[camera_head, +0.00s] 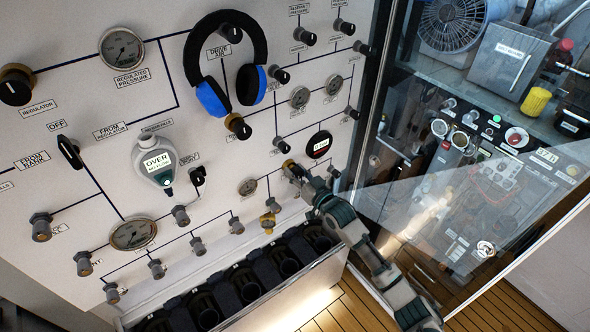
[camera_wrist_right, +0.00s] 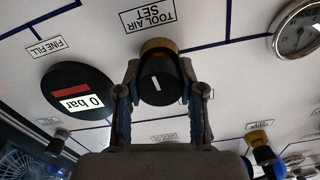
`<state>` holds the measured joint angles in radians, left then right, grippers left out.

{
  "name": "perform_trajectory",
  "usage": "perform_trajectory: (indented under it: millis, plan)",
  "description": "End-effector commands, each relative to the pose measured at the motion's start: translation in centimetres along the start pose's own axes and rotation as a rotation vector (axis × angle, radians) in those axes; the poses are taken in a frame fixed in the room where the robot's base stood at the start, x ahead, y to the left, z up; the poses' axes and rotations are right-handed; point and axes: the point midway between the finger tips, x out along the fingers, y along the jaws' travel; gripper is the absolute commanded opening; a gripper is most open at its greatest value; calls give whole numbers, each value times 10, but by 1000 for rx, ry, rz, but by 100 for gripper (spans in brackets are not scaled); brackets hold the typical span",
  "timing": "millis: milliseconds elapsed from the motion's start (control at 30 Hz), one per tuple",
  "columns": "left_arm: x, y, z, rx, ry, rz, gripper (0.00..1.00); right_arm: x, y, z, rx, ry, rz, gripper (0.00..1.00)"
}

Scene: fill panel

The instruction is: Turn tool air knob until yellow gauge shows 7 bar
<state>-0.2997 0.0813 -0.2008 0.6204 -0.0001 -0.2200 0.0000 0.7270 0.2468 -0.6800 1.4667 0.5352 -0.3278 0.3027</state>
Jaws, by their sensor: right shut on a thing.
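The tool air knob (camera_wrist_right: 158,82), black with a brass base and a white mark, sits under the "TOOL AIR SET" label (camera_wrist_right: 147,18) in the right wrist view. My right gripper (camera_wrist_right: 160,100) is shut on it, with one finger on each side. In the head view my right gripper (camera_head: 294,170) is at the panel and mostly hides the knob. A round black gauge (camera_wrist_right: 78,92) beside the knob has a red bar and a white field reading "0 bar". The gauge also shows in the head view (camera_head: 319,144); no yellow face is visible on it. My left gripper is not in view.
Blue and black headphones (camera_head: 254,42) hang on the panel (camera_head: 60,90) among several knobs and dial gauges. A handheld meter (camera_head: 154,160) reads "OVER". A row of black holders (camera_head: 250,290) lies below. A glass pane (camera_head: 440,190) stands to the right.

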Motion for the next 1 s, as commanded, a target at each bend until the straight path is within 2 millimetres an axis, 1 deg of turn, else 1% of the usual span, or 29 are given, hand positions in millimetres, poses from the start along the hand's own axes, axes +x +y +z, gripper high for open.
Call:
perform_trajectory:
  millis: [33,167,200,300,567,667,767,867,1000]
  plan:
    - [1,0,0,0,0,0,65,-1,2,3,0,-4,3,3]
    - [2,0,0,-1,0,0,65,-1,2,3,-2,-4,3,3]
    - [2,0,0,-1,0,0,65,-1,2,4,-2,-4,3,43]
    - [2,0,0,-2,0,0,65,0,2,3,-3,-4,3,65]
    - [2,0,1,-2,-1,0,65,2,1,3,-4,-3,3,65]
    - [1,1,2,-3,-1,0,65,-2,1,3,-4,-3,2,65]
    - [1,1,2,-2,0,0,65,-14,2,3,-2,-3,3,65]
    - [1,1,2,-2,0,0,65,-34,2,3,-2,-3,2,65]
    - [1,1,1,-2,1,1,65,-68,2,4,-4,-3,4,65]
